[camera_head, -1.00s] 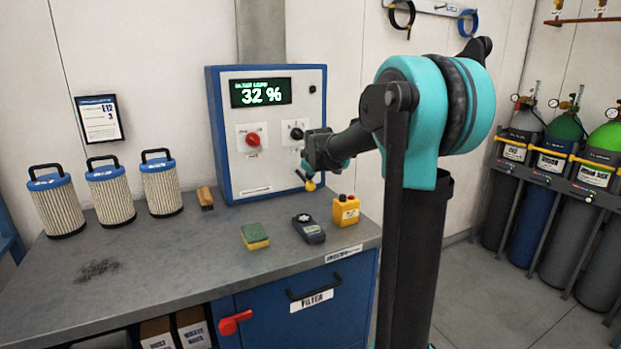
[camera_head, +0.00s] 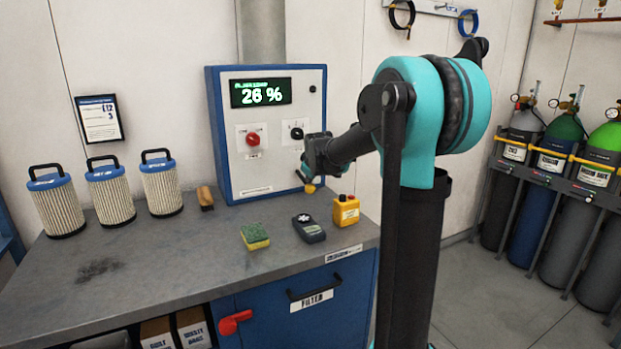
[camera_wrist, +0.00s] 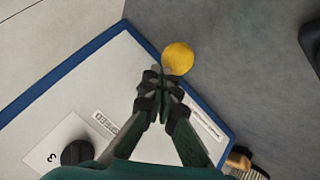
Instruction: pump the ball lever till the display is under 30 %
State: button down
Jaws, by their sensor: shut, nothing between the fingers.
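The control box (camera_head: 226,162) stands at the back of the bench, with a white front and blue edges. Its display (camera_head: 261,92) reads 26 % in green. The ball lever's yellow ball (camera_head: 310,188) shows just below my gripper (camera_head: 306,172) at the box's lower right. In the wrist view the yellow ball (camera_wrist: 178,58) lies right at the tips of my gripper (camera_wrist: 160,78). The fingers are shut with nothing between them. I cannot tell whether they touch the ball. The lever's rod is mostly hidden.
A red knob (camera_head: 253,139) and a black knob (camera_head: 296,133) are on the box front. Several filter cartridges (camera_head: 110,194) stand at left.

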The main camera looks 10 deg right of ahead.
jog(key=shift+f, duration=0.5)
dwell(0.6)
dwell(0.4)
jog(key=shift+r, duration=2.65)
jog(key=shift+r, duration=2.5)
